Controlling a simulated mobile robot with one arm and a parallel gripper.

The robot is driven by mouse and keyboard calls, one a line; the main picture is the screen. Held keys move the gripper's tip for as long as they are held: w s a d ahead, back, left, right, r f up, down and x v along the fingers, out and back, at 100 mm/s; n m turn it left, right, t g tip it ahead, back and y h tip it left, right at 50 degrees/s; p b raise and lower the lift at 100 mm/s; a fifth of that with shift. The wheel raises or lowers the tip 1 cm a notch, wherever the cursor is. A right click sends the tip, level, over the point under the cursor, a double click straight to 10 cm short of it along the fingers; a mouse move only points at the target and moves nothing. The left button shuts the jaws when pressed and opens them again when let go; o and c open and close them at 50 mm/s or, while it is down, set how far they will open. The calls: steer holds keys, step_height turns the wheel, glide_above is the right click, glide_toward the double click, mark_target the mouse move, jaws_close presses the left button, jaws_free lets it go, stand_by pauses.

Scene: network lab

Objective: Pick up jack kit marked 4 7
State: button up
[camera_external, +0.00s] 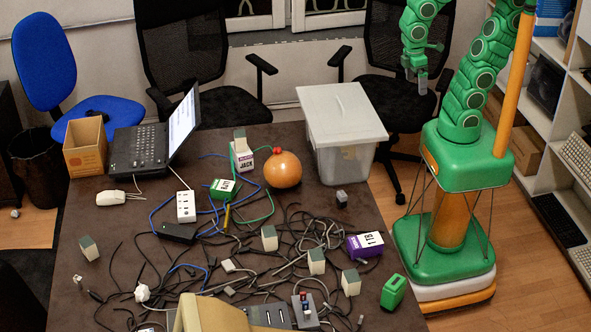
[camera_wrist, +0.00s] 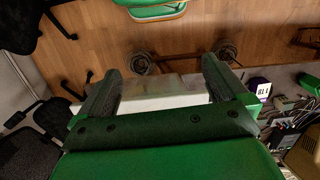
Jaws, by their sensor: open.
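A white box with a label reading JACK (camera_external: 243,160) stands at the back middle of the table, with a small grey-topped block on it. A green box with a white label (camera_external: 222,188) lies just in front of it; its marking is too small to read surely. A purple box with a white label (camera_external: 365,245) lies at the right; a similar one shows in the wrist view (camera_wrist: 262,89). I cannot tell which is marked 4 7. My gripper (camera_external: 416,78) hangs above the floor beyond the table, apart from these boxes. In the wrist view its fingers (camera_wrist: 162,75) are open and empty.
A lidded grey bin (camera_external: 343,130) stands at the table's back right corner.

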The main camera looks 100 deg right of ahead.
steer(key=s, duration=0.1)
steer(key=s+f, duration=0.1)
steer(key=s, duration=0.1)
steer(key=shift+s+d+f+m, duration=0.2)
steer(key=shift+d+m, duration=0.1)
steer(key=shift+m, duration=0.1)
steer(key=c, duration=0.5)
steer(key=shift+r, duration=0.1)
